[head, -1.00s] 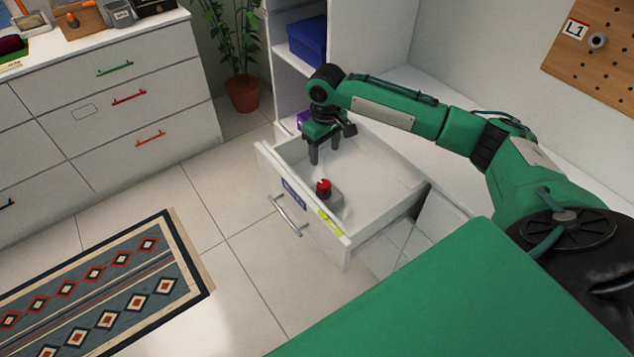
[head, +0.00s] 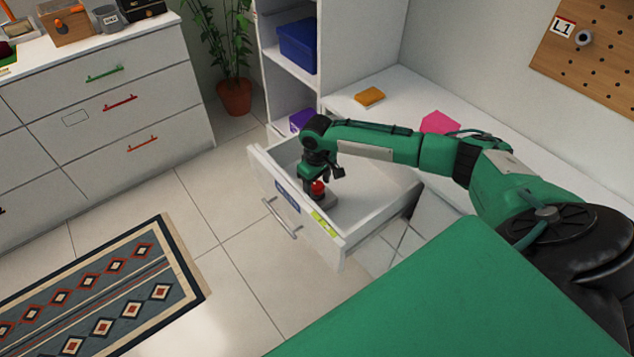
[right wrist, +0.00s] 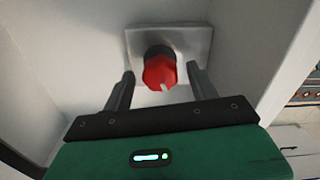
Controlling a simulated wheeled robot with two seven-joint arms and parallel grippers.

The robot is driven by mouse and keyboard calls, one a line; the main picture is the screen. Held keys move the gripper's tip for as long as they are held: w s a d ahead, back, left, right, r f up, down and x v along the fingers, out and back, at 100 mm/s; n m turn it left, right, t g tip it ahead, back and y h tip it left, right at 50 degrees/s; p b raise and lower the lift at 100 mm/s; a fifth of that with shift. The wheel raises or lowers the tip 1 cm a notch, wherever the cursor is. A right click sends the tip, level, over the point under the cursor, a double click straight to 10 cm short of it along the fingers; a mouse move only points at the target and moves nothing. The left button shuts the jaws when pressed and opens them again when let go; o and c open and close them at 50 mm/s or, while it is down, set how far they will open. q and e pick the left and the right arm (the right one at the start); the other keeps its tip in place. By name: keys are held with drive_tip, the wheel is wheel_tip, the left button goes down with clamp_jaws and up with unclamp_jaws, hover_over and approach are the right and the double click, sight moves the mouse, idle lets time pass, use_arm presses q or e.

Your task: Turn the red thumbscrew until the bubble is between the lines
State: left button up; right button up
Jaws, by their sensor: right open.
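The red thumbscrew (head: 318,187) stands on a small grey block inside the pulled-out white drawer (head: 331,252). It also shows in the right wrist view (right wrist: 159,72), with a pale mark on its head. My right gripper (right wrist: 160,76) is open, with one finger on each side of the thumbscrew and gaps visible. In the head view the right gripper (head: 314,188) points down into the drawer. A yellow-green strip (head: 325,223), which looks like the level vial, lies on the drawer's front edge. Its bubble and lines are too small to make out. My left gripper is out of view.
The drawer walls stand close around the right gripper. A blue label (head: 287,196) and a bar handle (head: 280,217) are on the drawer front. A yellow-orange block (head: 369,97) and a pink object (head: 438,122) lie on the white surface behind.

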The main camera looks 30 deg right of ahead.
drive_tip(key=c, duration=1)
